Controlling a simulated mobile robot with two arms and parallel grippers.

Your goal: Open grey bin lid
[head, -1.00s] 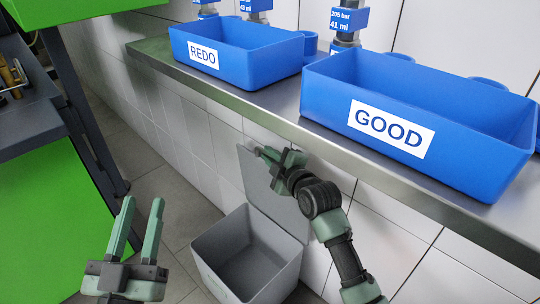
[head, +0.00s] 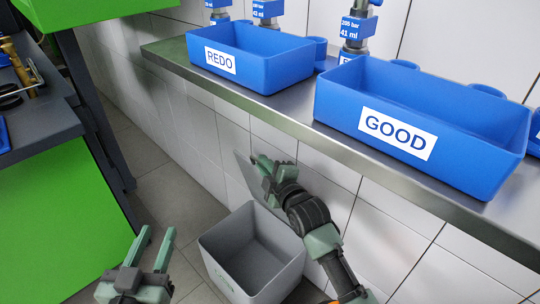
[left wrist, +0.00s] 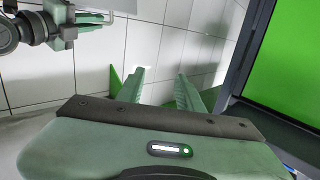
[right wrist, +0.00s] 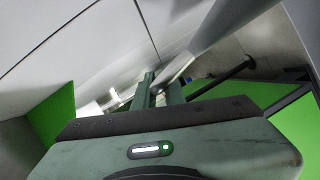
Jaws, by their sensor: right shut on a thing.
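The grey bin (head: 222,262) stands on the floor by the tiled wall, with its top uncovered. Its grey lid (head: 243,172) is raised and upright behind the bin, partly hidden by my right gripper (head: 262,165). The right gripper is shut on the lid near its upper edge. In the right wrist view the lid (right wrist: 222,25) runs up and right from between the fingers. My left gripper (head: 157,235) is open and empty, left of the bin. Its spread fingers (left wrist: 160,76) also show in the left wrist view.
A metal shelf (head: 292,122) runs along the wall above the bin. On it stand a blue REDO box (head: 275,70) and a blue GOOD box (head: 470,150). A green and dark bench (head: 70,210) stands at the left. The floor between bench and bin is clear.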

